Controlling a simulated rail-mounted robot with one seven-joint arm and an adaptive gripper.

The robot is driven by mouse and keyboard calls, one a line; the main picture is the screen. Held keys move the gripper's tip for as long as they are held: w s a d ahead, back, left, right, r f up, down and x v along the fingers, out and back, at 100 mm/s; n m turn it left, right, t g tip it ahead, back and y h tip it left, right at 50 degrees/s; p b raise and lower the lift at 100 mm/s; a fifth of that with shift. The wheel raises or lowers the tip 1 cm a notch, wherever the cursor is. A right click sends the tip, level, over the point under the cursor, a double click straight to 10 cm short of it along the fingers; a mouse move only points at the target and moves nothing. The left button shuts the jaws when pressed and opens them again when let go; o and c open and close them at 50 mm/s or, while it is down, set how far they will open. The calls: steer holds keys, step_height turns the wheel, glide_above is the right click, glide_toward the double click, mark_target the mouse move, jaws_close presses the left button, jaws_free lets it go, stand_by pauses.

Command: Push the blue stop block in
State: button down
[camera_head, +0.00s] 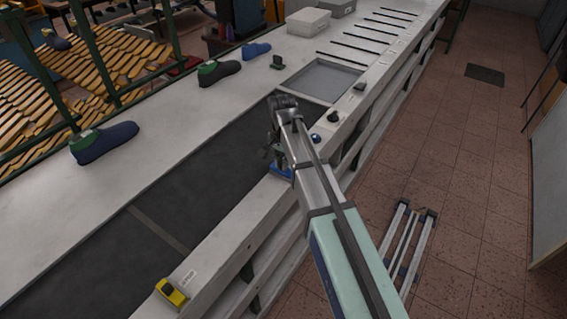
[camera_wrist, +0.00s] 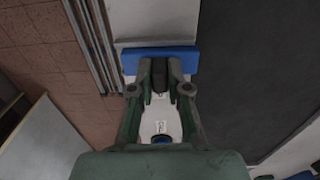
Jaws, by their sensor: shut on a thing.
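The blue stop block (camera_wrist: 130,62) lies across the top of the wrist view, on the pale ledge beside the dark belt. In the head view a blue part of it (camera_head: 282,173) shows below my gripper (camera_head: 272,158); the rest is hidden behind the gripper and arm. In the wrist view my gripper (camera_wrist: 160,80) has its two fingers closed in on a dark upright piece (camera_wrist: 159,74) at the block's near side. The fingertips are at the block. How far the block sits in cannot be made out.
The dark belt (camera_head: 85,255) runs alongside the ledge. Shoe lasts (camera_head: 104,143) stand on the far bench. A grey tray (camera_head: 322,79) lies beyond.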

steer(key=w+a, duration=0.1)
steer(key=a, duration=0.1)
steer(key=w+a, duration=0.1)
steer(key=a, duration=0.1)
steer(key=shift+w, duration=0.3)
steer(key=shift+a, duration=0.1)
steer(key=c, duration=1.1)
jaws_free()
steer(key=shift+a, duration=0.1)
step_height(320, 180, up, 12)
steer(key=shift+r, duration=0.1)
